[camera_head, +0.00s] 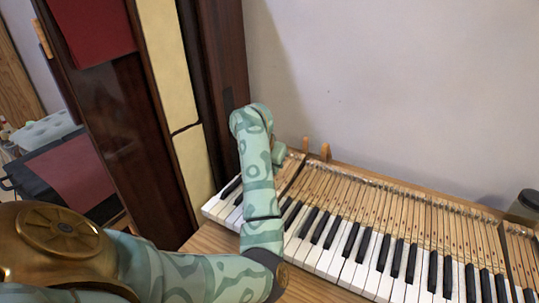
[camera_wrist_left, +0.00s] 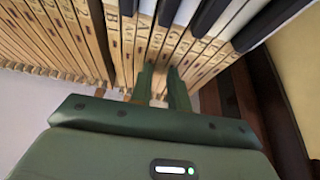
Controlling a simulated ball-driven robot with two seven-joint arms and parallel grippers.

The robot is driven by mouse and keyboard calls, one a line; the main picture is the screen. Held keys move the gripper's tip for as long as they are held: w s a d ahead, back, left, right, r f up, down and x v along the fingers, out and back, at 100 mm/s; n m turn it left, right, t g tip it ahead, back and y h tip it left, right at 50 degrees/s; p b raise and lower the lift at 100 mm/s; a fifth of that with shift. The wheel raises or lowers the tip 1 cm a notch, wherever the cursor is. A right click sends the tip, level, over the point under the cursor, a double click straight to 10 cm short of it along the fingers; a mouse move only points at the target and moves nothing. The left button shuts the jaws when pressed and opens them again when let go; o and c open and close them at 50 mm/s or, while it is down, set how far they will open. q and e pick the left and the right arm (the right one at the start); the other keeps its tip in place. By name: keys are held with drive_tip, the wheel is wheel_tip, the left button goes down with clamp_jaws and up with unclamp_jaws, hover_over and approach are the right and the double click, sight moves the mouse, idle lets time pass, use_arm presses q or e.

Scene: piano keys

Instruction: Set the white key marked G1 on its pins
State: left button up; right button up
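My left gripper (camera_wrist_left: 161,72) is over the wooden rear parts of the keys in the left wrist view. Its two green fingers are a narrow gap apart, with a wooden key stick (camera_wrist_left: 159,60) showing between their tips. I cannot tell whether they press on it. The keyboard (camera_head: 376,252) has white and black fronts and wooden rear sticks. Stamped marks on the sticks (camera_wrist_left: 128,32) are too small to read surely, so I cannot pick out G1. In the head view my left arm (camera_head: 258,180) hides part of the keyboard's left end and most of the gripper. My right gripper is not in view.
A tall dark wooden panel (camera_head: 215,70) stands beside the keyboard's left end. A grey wall (camera_head: 400,90) rises behind it. Wooden posts (camera_head: 325,151) stick up at the back edge. A dark jar (camera_head: 526,203) stands at the far right.

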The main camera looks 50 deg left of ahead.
use_arm(q)
drive_tip(key=shift+r+p, duration=0.65)
drive_tip(key=shift+r, duration=0.5)
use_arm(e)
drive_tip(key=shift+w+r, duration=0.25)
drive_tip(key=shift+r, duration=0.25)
use_arm(q)
drive_tip(key=o, duration=0.6)
drive_tip(key=shift+c, duration=0.2)
drive_tip(key=shift+r+p, duration=1.35)
drive_tip(key=shift+r, duration=1.15)
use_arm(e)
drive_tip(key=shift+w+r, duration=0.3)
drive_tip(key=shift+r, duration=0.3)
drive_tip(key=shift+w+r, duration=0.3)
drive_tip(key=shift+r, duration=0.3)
